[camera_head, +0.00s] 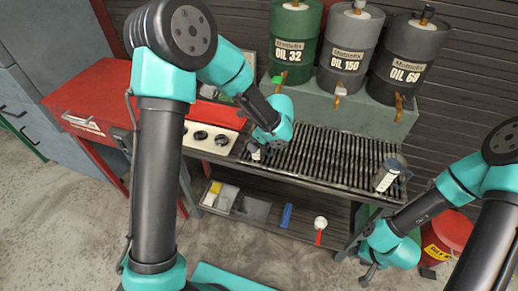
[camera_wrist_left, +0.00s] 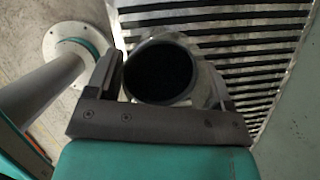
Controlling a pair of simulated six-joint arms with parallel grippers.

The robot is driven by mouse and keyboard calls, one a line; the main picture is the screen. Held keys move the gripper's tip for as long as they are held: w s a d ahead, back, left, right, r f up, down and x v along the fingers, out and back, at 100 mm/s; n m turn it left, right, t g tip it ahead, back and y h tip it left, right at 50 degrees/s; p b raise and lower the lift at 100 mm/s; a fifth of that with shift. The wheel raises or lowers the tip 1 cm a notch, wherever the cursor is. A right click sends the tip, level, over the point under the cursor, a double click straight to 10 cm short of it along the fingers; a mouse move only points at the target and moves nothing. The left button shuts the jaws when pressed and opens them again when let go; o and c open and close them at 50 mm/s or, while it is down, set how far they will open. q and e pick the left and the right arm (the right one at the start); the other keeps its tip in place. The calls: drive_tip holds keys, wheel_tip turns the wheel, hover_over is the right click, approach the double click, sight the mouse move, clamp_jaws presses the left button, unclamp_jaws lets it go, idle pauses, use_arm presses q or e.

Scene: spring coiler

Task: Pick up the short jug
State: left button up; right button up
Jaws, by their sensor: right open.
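A metal jug with a dark round mouth (camera_wrist_left: 160,72) stands between the fingers of my left gripper (camera_wrist_left: 165,85) in the left wrist view. The fingers lie on both sides of it; whether they press on it I cannot tell. In the head view my left gripper (camera_head: 256,148) is at the left end of the grate, mostly hiding this jug. A taller-looking metal jug (camera_head: 385,176) with a pale label stands at the grate's right end. My right gripper (camera_head: 369,273) is open and empty, low at the right, below the bench front.
The slatted grate (camera_head: 320,155) is clear between the jugs. Behind it stand oil drums (camera_head: 343,50) with taps on a ledge. A lower shelf (camera_head: 268,212) holds trays and small tools. A red bin (camera_head: 446,235) stands at the right.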

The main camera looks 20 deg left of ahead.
use_arm(q)
drive_tip(key=c, duration=0.6)
drive_tip(key=shift+r, duration=0.15)
drive_tip(key=shift+r, duration=0.6)
drive_tip(key=s+d+r, duration=0.1)
drive_tip(key=s, duration=0.4)
drive_tip(key=s+d+r, duration=0.1)
drive_tip(key=s+d, duration=0.1)
drive_tip(key=s, duration=0.3)
drive_tip(key=s+d+r, duration=0.1)
drive_tip(key=s+d, duration=0.1)
drive_tip(key=s, duration=0.3)
drive_tip(key=shift+d+r, duration=0.25)
drive_tip(key=w+a+r+n+g+h, duration=0.1)
drive_tip(key=w+a+r+n+g, duration=0.1)
drive_tip(key=w+r+n, duration=0.3)
drive_tip(key=w+a+r+n+g+h, duration=0.1)
drive_tip(key=w+r+n, duration=0.4)
drive_tip(key=n, duration=0.4)
drive_tip(key=w+a+r+n+g+h, duration=0.2)
drive_tip(key=w+r+n, duration=0.3)
drive_tip(key=r+n, duration=0.1)
drive_tip(key=shift+w+a+r+n+g, duration=0.2)
drive_tip(key=shift+a+n+g, duration=0.1)
drive_tip(key=shift+a+n, duration=0.1)
